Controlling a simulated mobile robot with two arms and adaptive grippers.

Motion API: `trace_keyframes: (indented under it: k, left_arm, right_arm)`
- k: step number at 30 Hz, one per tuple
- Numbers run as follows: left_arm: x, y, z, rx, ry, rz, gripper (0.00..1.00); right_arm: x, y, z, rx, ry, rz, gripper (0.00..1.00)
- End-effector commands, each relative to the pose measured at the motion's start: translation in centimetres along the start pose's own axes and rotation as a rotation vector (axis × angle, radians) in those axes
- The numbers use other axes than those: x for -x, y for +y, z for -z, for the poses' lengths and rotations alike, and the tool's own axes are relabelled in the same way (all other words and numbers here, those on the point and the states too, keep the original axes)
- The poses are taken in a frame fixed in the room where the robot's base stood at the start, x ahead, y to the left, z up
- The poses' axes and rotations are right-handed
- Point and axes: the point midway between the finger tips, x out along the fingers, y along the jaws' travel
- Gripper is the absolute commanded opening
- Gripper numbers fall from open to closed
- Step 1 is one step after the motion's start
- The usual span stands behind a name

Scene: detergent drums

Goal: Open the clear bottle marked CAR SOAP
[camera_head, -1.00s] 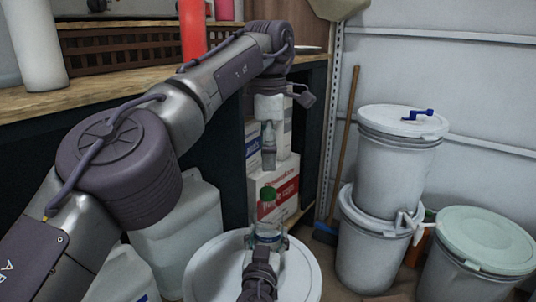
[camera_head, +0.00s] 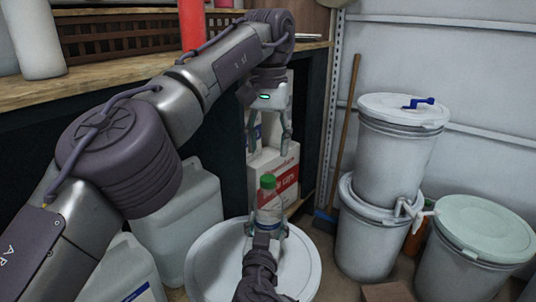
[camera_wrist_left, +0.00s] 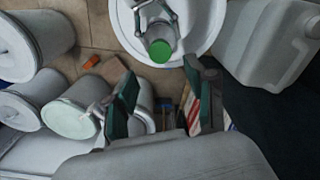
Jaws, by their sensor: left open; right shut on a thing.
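A clear bottle with a green cap (camera_head: 268,181) stands upright over the white drum; its label is too small to read. My right gripper (camera_head: 267,232) is shut around the bottle's body (camera_head: 269,208) from the near side. My left gripper (camera_head: 268,148) is open and empty, pointing down above the cap, with a gap between them. In the left wrist view the cap (camera_wrist_left: 160,50) shows beyond the open fingers of my left gripper (camera_wrist_left: 160,77), with the bottle's body partly behind it.
A white drum lid (camera_head: 205,265) lies under the bottle. White jugs (camera_head: 180,215) stand left of it, and a red and white box (camera_head: 278,172) behind. Stacked white drums (camera_head: 395,165) and a green-lidded drum (camera_head: 483,230) stand right. A wooden worktop (camera_head: 60,98) edges the left.

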Motion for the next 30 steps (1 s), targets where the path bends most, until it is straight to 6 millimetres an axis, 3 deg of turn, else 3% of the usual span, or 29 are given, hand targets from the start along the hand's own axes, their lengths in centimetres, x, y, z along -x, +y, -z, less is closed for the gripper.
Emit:
trace_keyframes:
  k: [15, 27, 30]
  left_arm:
    - [-6.7, 0.0, -0.1, 0.002, -0.003, -0.001, 0.56]
    - [-7.6, 0.0, -0.1, 0.004, -0.001, -0.001, 0.56]
    - [-7.6, 0.0, -0.1, 0.004, -0.001, -0.001, 0.42]
  right_arm:
    - [0.0, 0.0, 0.0, 0.0, 0.0, 0.0, 0.0]
    - [0.0, 0.0, 0.0, 0.0, 0.0, 0.0, 0.0]
    - [0.0, 0.0, 0.0, 0.0, 0.0, 0.0, 0.0]
